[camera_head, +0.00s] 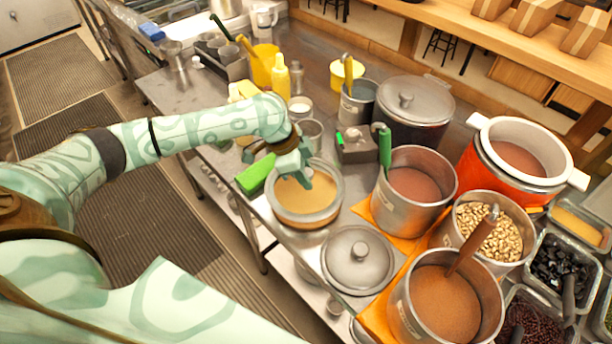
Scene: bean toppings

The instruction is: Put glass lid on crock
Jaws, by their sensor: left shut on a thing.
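My left gripper (298,172) reaches in from the left and points down at the middle of a round, grey-rimmed glass lid (335,205). It is shut on the lid, though the fingers hide the part they hold. A tan surface shows through or inside the lid's rim, and I cannot tell how far the lid is above what lies beneath. The crock (484,160) is an orange-red pot with a thick white rim and side handles. It stands open at the right, with brown contents, well apart from my left gripper. My right gripper is not in view.
Open metal pots (414,190) of brown food stand between the lid and crock, one with a green-handled ladle (384,145). A lidded dark pot (414,108) stands behind. A metal lid (357,260) lies in front. A green object (254,178) is close beside the gripper.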

